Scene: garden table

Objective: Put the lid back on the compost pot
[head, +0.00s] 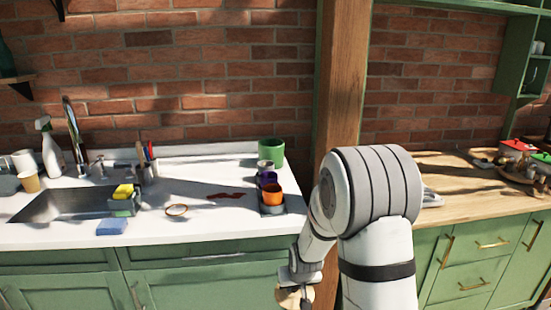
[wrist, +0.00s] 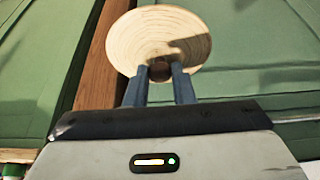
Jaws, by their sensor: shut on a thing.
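A round pale wooden lid (wrist: 150,40) with a dark brown knob (wrist: 159,71) is in my gripper (wrist: 160,82). The two blue fingers are shut on the knob, one on each side. In the head view the lid (head: 289,298) shows low at the bottom edge, in front of the green cabinets and below the counter top; my arm hides part of the area. A green pot (head: 271,149) stands at the back right of the white counter, apart from the lid. It may be the compost pot; I cannot see into it clearly.
Beside the green pot are a grey pot (head: 265,165), a purple pot (head: 267,178) and an orange pot (head: 272,195) on a dark tray (head: 293,204). A sink (head: 62,205) is at left. A wooden post (head: 340,80) rises behind my arm.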

